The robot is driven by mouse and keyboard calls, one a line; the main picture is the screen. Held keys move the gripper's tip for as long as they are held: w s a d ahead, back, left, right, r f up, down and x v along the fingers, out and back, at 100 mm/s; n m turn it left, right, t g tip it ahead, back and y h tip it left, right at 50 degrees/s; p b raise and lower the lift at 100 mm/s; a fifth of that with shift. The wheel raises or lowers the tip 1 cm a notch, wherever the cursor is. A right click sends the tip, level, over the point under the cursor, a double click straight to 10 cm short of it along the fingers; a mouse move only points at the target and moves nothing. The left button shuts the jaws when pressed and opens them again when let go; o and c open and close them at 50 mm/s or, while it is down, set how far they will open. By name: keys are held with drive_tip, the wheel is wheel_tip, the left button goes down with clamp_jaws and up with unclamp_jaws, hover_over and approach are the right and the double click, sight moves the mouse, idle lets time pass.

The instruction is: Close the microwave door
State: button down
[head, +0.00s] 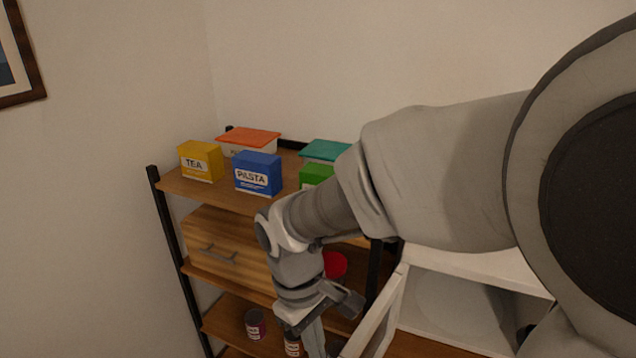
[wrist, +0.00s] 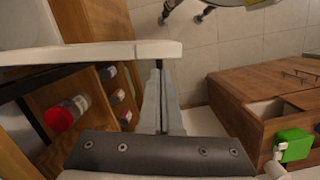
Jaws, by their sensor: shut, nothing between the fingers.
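The white microwave (head: 470,290) stands at the lower right in the head view, partly hidden by my arm. Its door (head: 380,315) is swung open toward the shelf, and part of the inside shows. My gripper (head: 315,340) is shut and empty, just left of the door, pointing down. In the wrist view, my gripper's fingers (wrist: 160,75) reach up to a white panel (wrist: 100,52) that looks like the door, near its right end. I cannot tell whether they touch it.
A wooden shelf (head: 225,270) stands left of the microwave with boxes such as the tea box (head: 201,161) and pasta box (head: 258,174) on top. Jars stand on its lower levels. In the wrist view, a wooden cabinet (wrist: 230,95) and green box (wrist: 293,145) are at right.

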wheel_tip(320, 180, down, 10)
drive_tip(key=s+a+n+p, duration=0.1)
drive_tip(key=shift+s+g+h, duration=0.3)
drive_tip(key=shift+s, duration=0.05)
drive_tip(key=shift+s+d, duration=0.1)
drive_tip(key=shift+d, duration=0.1)
idle(0.6)
